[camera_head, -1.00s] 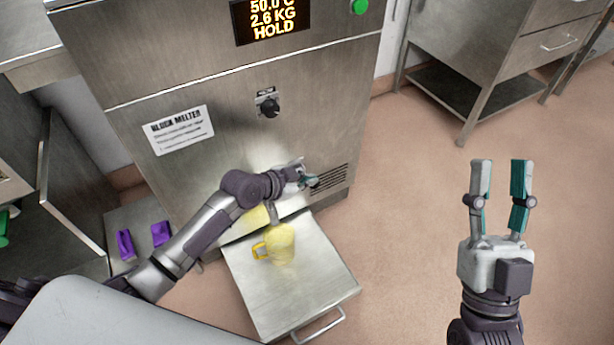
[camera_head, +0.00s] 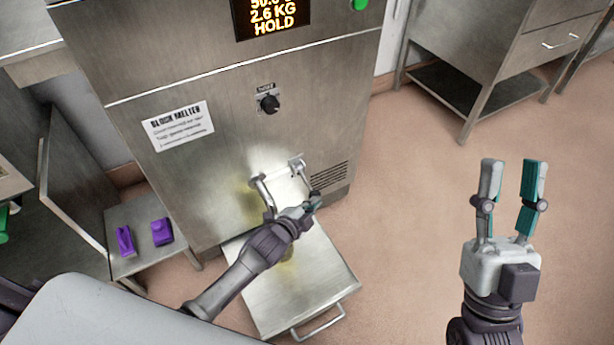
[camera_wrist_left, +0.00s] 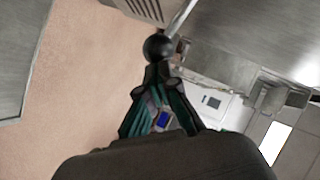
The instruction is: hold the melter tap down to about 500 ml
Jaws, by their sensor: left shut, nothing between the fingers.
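The block melter (camera_head: 215,185) stands against the wall, its display (camera_head: 270,18) reading 2.6 KG and HOLD. Its tap (camera_head: 280,176) juts from the lower front. My left gripper (camera_head: 313,203) is shut and empty in front of the tap. In the left wrist view, a dark ball knob (camera_wrist_left: 158,47) on a metal rod is right at its fingertips; I cannot tell whether they touch. The yellow jug (camera_head: 287,254) under the tap is almost wholly hidden by my left arm, so its level cannot be read. My right gripper (camera_head: 513,168) is open and empty over the floor.
A steel pull-out tray (camera_head: 320,285) with a front handle lies below the tap. Purple objects (camera_head: 162,232) rest on a low stand at left. A dark dial (camera_head: 268,103) sits above the tap. A steel cabinet (camera_head: 490,50) is at back right. The floor at right is clear.

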